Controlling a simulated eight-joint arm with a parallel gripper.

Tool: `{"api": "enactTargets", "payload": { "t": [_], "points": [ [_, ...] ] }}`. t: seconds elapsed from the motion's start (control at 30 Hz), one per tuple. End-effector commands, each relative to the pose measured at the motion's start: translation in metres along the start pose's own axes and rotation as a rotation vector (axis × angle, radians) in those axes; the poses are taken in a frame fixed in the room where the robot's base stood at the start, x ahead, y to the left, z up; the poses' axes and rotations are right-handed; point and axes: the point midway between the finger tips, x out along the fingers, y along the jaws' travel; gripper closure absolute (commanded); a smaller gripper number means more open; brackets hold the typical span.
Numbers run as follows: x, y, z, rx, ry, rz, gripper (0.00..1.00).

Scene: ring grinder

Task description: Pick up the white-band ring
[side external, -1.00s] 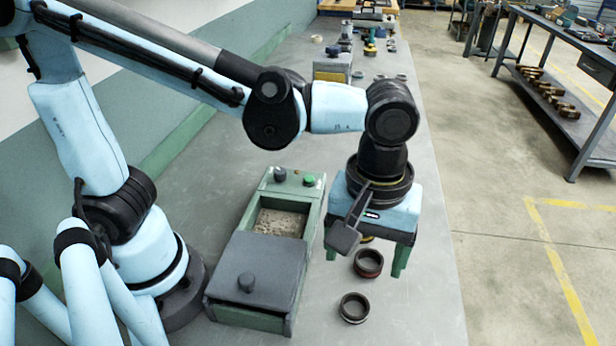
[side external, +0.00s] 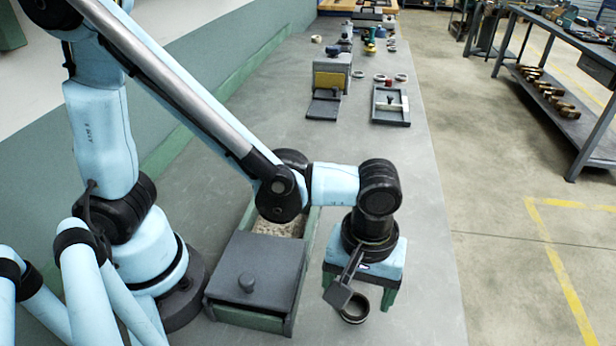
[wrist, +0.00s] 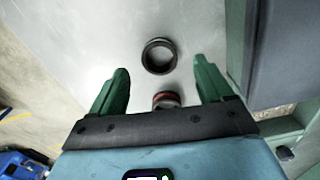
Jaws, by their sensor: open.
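A dark ring (side external: 360,318) lies flat on the bench near the front, partly covered by my gripper's attachment. It also shows whole in the wrist view (wrist: 147,61), just beyond the fingertips; I cannot make out a white band clearly. A second dark ring with a red band (wrist: 166,96) lies between the fingers, nearer the palm, partly hidden by it. In the side view it is hidden behind my gripper. My gripper (side external: 357,293) points down above the bench with its green fingers (wrist: 160,66) spread and nothing held between them.
A green grinder box with a dark lid and knob (side external: 252,270) stands left of my gripper. Further back are a yellow-fronted box (side external: 331,80) and a shallow tray (side external: 391,122). The bench to the right of my gripper is clear up to its edge.

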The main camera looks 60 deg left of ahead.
Motion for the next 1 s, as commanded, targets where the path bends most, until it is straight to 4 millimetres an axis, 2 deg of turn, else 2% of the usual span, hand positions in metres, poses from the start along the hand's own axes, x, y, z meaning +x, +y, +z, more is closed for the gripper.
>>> {"api": "enactTargets", "payload": {
  "t": [0.23, 0.6, 0.67, 1.0],
  "points": [
    [0.027, 0.001, 0.0, 0.0, 0.0, 0.0, 0.2],
    [0.033, 0.0, 0.0, 0.0, 0.0, 0.0, 0.2],
    [0.033, 0.0, 0.0, 0.0, 0.0, 0.0, 0.28],
    [0.032, 0.0, 0.0, 0.0, 0.0, 0.0, 0.8]
  ]
}}
